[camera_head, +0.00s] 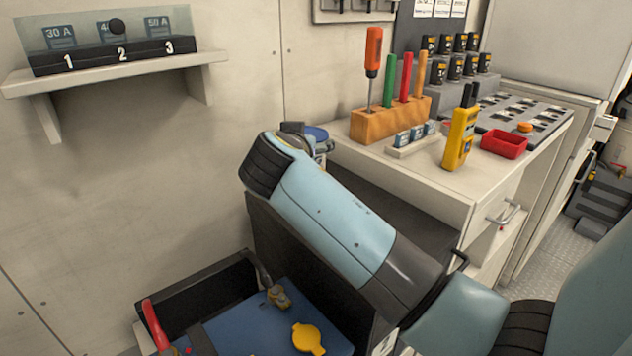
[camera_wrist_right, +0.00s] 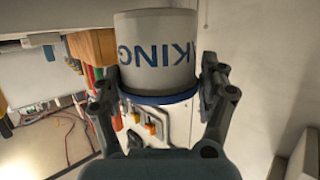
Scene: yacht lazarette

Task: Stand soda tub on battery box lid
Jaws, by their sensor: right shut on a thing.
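The soda tub (camera_wrist_right: 157,60) is a pale grey cylinder with blue lettering and a blue rim. It sits between the fingers of my right gripper (camera_wrist_right: 163,82), which is shut on it. In the head view a bit of the tub's blue top (camera_head: 316,133) shows behind my right wrist; the rest is hidden. A black battery box (camera_head: 185,297) stands open low in front, with a blue battery (camera_head: 255,322) inside. A dark panel (camera_head: 283,243) rises beside the battery, partly behind my right arm; I cannot tell whether it is the lid. My left gripper is out of view.
A white cabinet (camera_head: 420,185) holds a wooden tool block (camera_head: 390,117), a yellow meter (camera_head: 461,138) and a red tray (camera_head: 503,144). A wall shelf (camera_head: 115,72) carries a numbered fuse rack (camera_head: 120,54). A red-handled tool (camera_head: 156,325) is at the box's left.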

